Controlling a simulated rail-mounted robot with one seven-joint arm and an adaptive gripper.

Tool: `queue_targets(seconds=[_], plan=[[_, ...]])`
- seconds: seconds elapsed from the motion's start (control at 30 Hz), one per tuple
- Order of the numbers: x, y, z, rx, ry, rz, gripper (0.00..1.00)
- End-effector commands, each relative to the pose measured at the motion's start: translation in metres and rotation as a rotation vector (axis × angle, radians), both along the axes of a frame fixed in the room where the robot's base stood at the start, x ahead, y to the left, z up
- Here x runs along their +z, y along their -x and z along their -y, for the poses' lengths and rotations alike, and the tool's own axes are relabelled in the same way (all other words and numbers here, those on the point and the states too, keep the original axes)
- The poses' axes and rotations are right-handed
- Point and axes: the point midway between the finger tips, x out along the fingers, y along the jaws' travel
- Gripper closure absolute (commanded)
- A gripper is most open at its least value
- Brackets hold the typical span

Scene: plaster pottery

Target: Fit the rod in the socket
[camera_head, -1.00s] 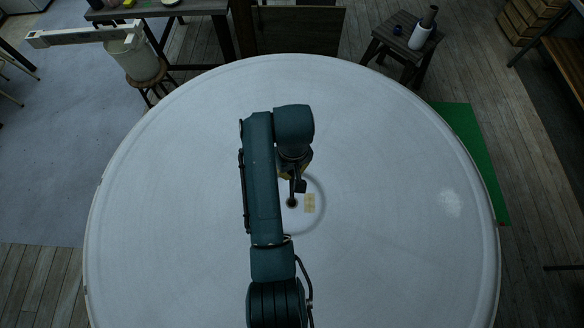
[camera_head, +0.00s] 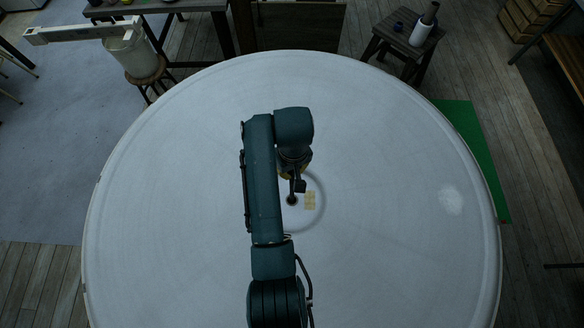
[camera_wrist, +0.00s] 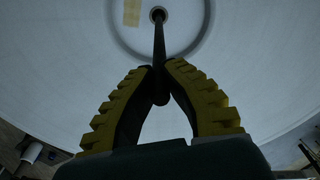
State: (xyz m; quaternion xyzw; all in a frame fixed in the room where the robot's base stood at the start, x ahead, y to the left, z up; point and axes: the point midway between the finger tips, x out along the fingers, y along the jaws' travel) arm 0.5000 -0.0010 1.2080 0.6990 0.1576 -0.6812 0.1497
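The dark, thin rod (camera_wrist: 159,45) is between the yellow ribbed fingers of my gripper (camera_wrist: 158,68), which are closed on it. The rod's near end sticks out a little between the fingers. Its far end meets the socket (camera_wrist: 158,13), a dark round hole with a pale rim in the middle of the large white round table (camera_head: 180,190). I cannot tell how deep the rod's tip sits. In the head view my arm covers most of the gripper, just above the dark socket (camera_head: 292,200).
A yellowish tape patch (camera_head: 310,201) lies right of the socket, inside a faint ring. The tabletop around is clear. Beyond it stand a wooden stool (camera_head: 400,35) with small containers, a white bucket (camera_head: 133,57) and a green mat (camera_head: 472,150).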

Motion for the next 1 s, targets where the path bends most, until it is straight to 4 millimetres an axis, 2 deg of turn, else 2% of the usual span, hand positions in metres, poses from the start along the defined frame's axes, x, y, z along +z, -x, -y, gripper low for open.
queue_targets(seconds=[0.03,0.07,0.1,0.2,0.47,0.57,0.67,0.87,1.0], plan=[[0.000,-0.001,0.000,0.000,-0.001,0.004,1.00],[0.000,-0.001,0.000,0.000,-0.001,0.004,0.88],[0.000,-0.001,0.000,0.000,-0.001,0.004,0.80],[0.000,-0.001,0.000,0.000,0.000,0.003,0.63],[-0.003,0.001,0.000,0.000,-0.001,-0.004,0.63],[0.004,0.000,0.000,0.000,-0.001,0.000,0.63],[0.021,0.000,0.000,0.000,-0.001,0.004,0.63],[0.075,0.000,0.001,0.000,-0.002,0.008,0.63],[0.091,0.002,0.001,0.000,-0.001,0.000,0.63]])
